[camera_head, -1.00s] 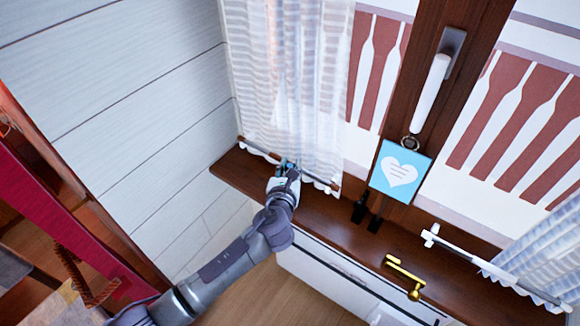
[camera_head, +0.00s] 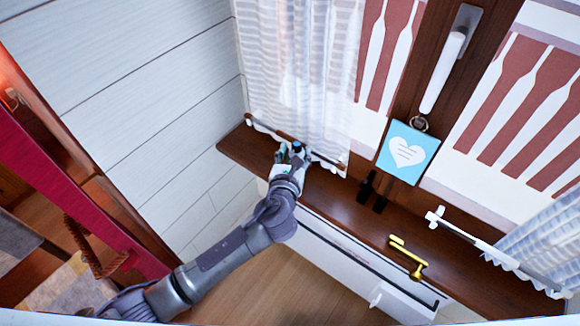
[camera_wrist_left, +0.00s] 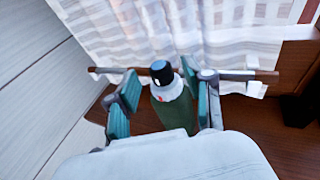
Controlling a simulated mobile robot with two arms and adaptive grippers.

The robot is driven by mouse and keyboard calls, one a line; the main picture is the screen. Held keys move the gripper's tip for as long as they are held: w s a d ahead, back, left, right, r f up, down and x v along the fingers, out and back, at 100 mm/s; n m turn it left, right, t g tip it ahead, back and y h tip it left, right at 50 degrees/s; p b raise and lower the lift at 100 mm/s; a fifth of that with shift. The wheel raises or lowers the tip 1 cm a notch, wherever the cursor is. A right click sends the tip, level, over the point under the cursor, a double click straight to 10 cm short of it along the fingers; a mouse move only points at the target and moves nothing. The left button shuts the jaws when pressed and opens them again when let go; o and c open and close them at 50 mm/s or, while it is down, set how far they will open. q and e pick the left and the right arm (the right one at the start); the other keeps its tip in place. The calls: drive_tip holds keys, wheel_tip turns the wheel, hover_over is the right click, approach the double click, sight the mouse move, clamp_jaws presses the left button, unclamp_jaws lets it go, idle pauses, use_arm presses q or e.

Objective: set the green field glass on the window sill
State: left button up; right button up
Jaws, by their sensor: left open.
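The green field glass (camera_wrist_left: 174,112) stands roughly upright on the brown window sill (camera_wrist_left: 252,118), with a white collar and a dark blue-black cap. In the left wrist view it is between the two teal-padded fingers of my left gripper (camera_wrist_left: 168,84), which is open; whether a pad touches it I cannot tell. Its lower part is hidden by the gripper body. In the head view, my left gripper (camera_head: 291,152) is over the left part of the sill (camera_head: 345,200), and only the dark cap (camera_head: 298,146) shows clearly. My right gripper is not in view.
A curtain (camera_head: 295,70) and its low rod (camera_head: 325,161) are close behind the gripper. A blue heart card (camera_head: 408,152), black pegs (camera_head: 374,191) and a gold latch (camera_head: 407,257) are to the right. Bare sill lies between gripper and pegs.

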use_arm(q)
drive_tip(key=v, duration=0.8)
drive_tip(key=shift+s, duration=0.3)
drive_tip(key=s+a+f+n+g+y, duration=0.1)
drive_tip(key=s+a+f+n+g, duration=0.25)
drive_tip(key=f, duration=0.75)
drive_tip(key=s+a+f+n+g+y, duration=0.1)
drive_tip(key=a+f+n+g, duration=0.1)
drive_tip(key=a+f+n, duration=0.65)
drive_tip(key=s+f+n+g, duration=0.2)
drive_tip(key=s+f+n, duration=0.1)
drive_tip(key=f, duration=1)
drive_tip(key=s+a+f+n+g, duration=0.2)
drive_tip(key=s+f+n, duration=0.4)
drive_tip(key=s, duration=0.5)
drive_tip(key=s+a+f+n+g, duration=0.2)
drive_tip(key=s+a+f+n, duration=0.3)
drive_tip(key=s, duration=0.6)
drive_tip(key=s+a+f+n+g, duration=0.3)
drive_tip(key=s+f+n, duration=0.4)
drive_tip(key=s+n, duration=0.2)
drive_tip(key=shift+s+a+n+y, duration=0.3)
drive_tip(key=shift+s+a+y, duration=0.1)
drive_tip(key=shift+s, duration=0.85)
